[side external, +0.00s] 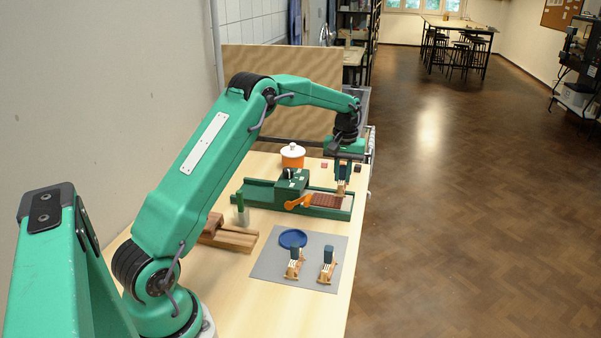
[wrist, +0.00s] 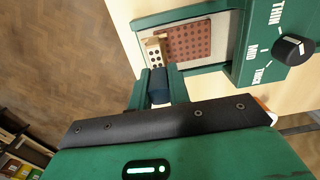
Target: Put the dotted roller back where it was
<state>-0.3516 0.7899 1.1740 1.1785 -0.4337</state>
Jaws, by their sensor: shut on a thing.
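The handle (wrist: 159,84) sits between my two fingers (wrist: 160,88). The roller head is at the near edge of a reddish-brown slab (wrist: 190,44) covered in dots, on the bed of the green slab machine (side external: 258,192). I cannot tell whether the head touches the slab.
A blue dish (side external: 293,238) lies on the grey mat (side external: 268,268). A grooved wooden block (side external: 230,236) and a green-topped cylinder (side external: 242,210) stand left of it. The machine has an orange lever (side external: 298,203) and a black knob (wrist: 293,49). An orange pot (side external: 292,160) stands behind.

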